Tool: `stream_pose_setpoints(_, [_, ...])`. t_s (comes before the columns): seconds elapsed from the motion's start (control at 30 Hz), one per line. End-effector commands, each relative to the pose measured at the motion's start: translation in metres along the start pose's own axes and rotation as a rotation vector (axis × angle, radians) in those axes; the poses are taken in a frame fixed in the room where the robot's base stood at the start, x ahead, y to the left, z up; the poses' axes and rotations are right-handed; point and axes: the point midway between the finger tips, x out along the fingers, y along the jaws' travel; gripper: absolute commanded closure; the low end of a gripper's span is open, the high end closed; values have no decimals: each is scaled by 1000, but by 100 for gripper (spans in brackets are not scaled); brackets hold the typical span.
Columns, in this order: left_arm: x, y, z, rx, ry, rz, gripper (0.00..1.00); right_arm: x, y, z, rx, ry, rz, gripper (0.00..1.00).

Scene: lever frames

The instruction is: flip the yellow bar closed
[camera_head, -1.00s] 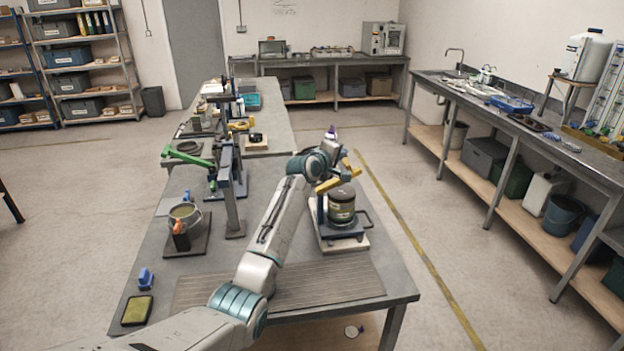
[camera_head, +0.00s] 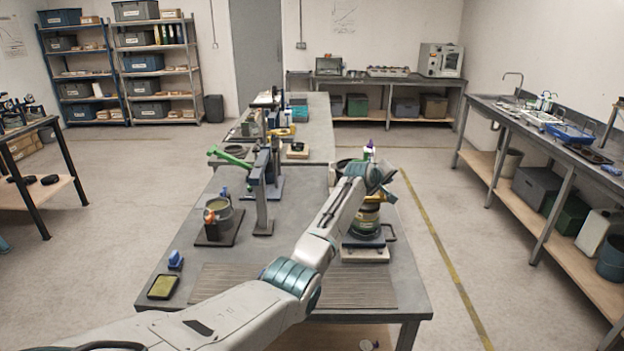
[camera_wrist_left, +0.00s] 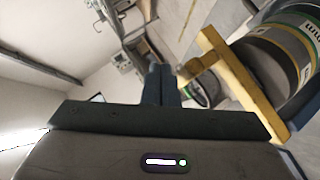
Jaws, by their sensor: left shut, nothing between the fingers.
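The yellow bar (camera_head: 378,198) shows in the head view at the top of a dark jar (camera_head: 366,220), partly behind my left wrist. In the left wrist view the yellow bar (camera_wrist_left: 230,75) is an angular frame right of my fingers, with the banded jar (camera_wrist_left: 280,62) beside and behind it. I cannot tell whether the bar is fully down. My left gripper (camera_wrist_left: 160,85) is shut and empty, its fingers left of the bar; contact is unclear. In the head view its fingertips are hidden behind the wrist. My right gripper is not in view.
The jar stands on a fixture with a pale base (camera_head: 365,256) at the right side of the grey table (camera_head: 400,288). A post with a green lever (camera_head: 232,158) and an open pot (camera_head: 218,212) stand left of my arm. A ribbed mat (camera_head: 235,283) lies in front.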

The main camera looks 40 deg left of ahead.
Motion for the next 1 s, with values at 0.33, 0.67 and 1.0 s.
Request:
stream_pose_setpoints(0.33, [0,0,0,0,0,0,100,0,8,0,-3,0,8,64])
stream_pose_setpoints(0.67, [-7,15,-10,-1,1,2,100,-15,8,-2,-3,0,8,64])
stream_pose_setpoints(1.0, [-37,43,-14,1,2,4,100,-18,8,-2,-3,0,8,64])
